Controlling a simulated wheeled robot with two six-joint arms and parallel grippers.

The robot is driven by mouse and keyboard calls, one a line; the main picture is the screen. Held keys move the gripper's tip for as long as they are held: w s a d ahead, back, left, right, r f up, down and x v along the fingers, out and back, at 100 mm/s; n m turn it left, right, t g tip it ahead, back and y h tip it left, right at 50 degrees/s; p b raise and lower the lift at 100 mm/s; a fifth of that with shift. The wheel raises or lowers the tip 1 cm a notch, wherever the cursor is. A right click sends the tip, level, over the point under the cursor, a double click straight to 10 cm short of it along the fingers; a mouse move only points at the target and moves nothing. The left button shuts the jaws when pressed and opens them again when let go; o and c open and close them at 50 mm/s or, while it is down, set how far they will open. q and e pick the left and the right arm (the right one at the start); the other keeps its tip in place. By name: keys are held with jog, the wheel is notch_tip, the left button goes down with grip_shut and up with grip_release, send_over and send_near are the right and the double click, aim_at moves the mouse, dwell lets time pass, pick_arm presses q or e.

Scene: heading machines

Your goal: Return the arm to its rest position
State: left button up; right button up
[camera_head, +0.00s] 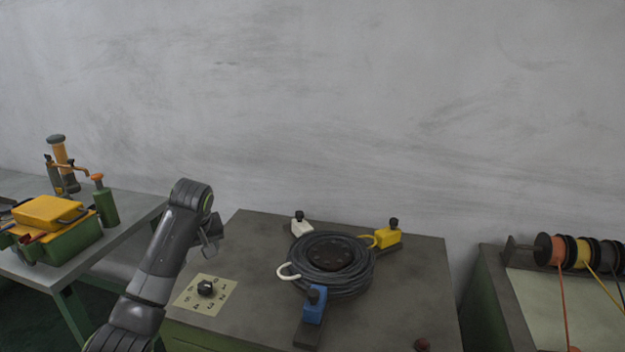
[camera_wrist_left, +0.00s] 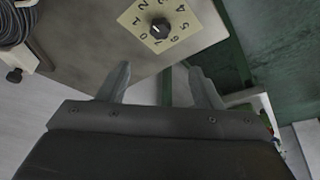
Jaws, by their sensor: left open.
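My left arm comes in from the lower left in the head view, and its gripper (camera_head: 210,238) is raised above the machine top, behind the dial plate. In the left wrist view the left gripper (camera_wrist_left: 160,85) has its two fingers apart with nothing between them. The numbered dial plate (camera_head: 222,296) with a black knob (camera_head: 205,288) lies on the machine top (camera_head: 415,290). The knob also shows in the left wrist view (camera_wrist_left: 159,29), beyond the fingertips and apart from them. My right gripper is not in view.
A black cable coil (camera_head: 330,265) sits on the machine top among white (camera_head: 301,227), yellow (camera_head: 388,238) and blue (camera_head: 315,305) blocks. A green toolbox (camera_head: 65,243) stands on the left table. Coloured spools (camera_head: 575,251) stand at right. Open air lies above the machine.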

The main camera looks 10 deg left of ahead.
pick_arm(q)
jog(key=s+d+f+m, duration=0.2)
jog(key=s+f, duration=0.6)
jog(key=f, duration=0.1)
jog(key=s+d+f+m, duration=0.2)
jog(key=s+f, duration=0.7)
jog(key=s+d+m+h, duration=0.1)
jog(key=s+d+m, duration=0.25)
jog(key=s, duration=2.15)
notch_tip(320, 180, down, 25)
jog(key=a+g, duration=0.1)
jog(key=s+d+f+g+h, duration=0.1)
jog(key=s+f, duration=1.4)
jog(key=f, duration=0.1)
jog(key=shift+d+f, duration=0.2)
jog(key=shift+f, duration=0.1)
